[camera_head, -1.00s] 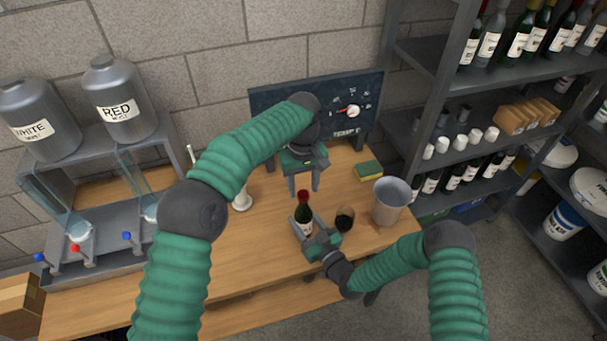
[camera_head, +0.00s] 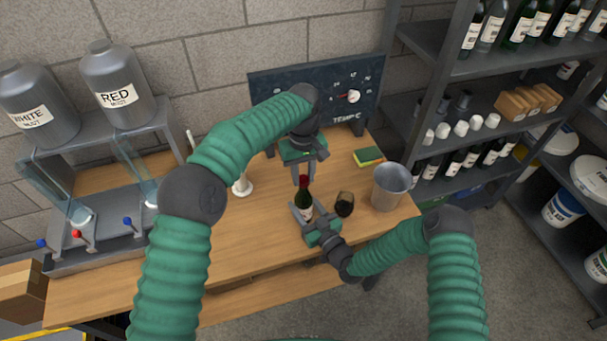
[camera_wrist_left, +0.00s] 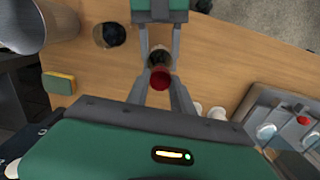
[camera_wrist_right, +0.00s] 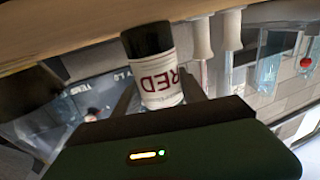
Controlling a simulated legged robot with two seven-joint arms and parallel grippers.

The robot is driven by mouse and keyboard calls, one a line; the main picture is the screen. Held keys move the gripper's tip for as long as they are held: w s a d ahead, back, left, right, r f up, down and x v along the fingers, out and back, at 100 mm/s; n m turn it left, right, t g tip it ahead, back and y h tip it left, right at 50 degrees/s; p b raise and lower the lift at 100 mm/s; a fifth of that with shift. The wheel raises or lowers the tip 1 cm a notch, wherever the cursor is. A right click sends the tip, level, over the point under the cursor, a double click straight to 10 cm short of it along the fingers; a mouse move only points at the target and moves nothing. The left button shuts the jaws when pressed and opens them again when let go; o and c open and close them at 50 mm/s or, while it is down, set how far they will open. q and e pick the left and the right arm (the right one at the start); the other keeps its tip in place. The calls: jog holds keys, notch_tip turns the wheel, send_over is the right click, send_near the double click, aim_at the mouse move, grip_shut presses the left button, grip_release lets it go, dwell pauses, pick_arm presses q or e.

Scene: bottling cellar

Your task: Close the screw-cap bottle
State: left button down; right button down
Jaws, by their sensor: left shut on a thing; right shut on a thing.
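My left gripper (camera_head: 303,180) points down from above, shut on the cap. My right gripper (camera_head: 303,212) comes from the front right and is shut around the bottle's body. In the left wrist view, the right gripper's fingers lie on both sides of the bottle.
A glass of dark wine (camera_head: 344,204) stands close to the bottle's right, with a grey bucket (camera_head: 391,187) beyond it. A sponge (camera_head: 368,156) lies behind. Shelves (camera_head: 480,95) stand right.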

pick_arm(q)
jog(key=m, duration=0.4)
jog(key=shift+m, duration=0.3)
jog(key=m, duration=0.7)
jog(key=c, duration=1.1)
grip_release()
jog(key=shift+r, duration=2.25)
jog(key=shift+c, duration=0.4)
